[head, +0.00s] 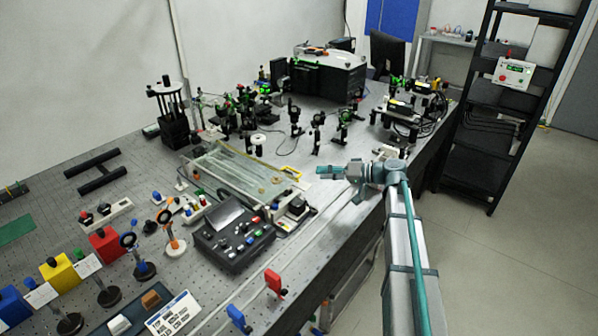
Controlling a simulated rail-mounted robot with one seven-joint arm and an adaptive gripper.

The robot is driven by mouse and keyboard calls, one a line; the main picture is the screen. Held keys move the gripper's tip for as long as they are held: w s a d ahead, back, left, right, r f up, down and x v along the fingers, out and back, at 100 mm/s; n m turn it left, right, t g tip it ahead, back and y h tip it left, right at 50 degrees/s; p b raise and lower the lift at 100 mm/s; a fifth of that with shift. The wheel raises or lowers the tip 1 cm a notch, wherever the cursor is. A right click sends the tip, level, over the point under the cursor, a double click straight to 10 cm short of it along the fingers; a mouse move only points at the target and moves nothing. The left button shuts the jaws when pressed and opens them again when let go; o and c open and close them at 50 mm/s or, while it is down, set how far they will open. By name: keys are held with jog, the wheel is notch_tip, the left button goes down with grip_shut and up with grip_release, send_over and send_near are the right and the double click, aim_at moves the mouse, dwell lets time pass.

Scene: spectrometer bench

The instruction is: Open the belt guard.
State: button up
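A long, low unit with a clear cover (235,172) lies on the bench at the middle of the head view. The clear cover looks like the belt guard, and it appears to lie flat over the unit. A small yellow part (290,171) shows at its far right end. My gripper (322,172) is just right of this end, above the bench, pointing left. It appears apart from the cover. It is too small here to tell whether its fingers are open or shut.
A black control box (232,238) with knobs stands in front of the clear unit. Several optical mounts (295,118) stand behind it. A red clip (274,282) and a blue clip (238,318) stand near the front edge. A black shelf rack (495,110) is at the right.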

aim_at(301, 182)
jog(key=p+x, duration=0.2)
jog(key=x, duration=0.6)
jog(key=shift+w+a+f, duration=0.1)
jog(key=shift+w+a, duration=0.1)
jog(key=shift+a, duration=0.1)
grip_shut()
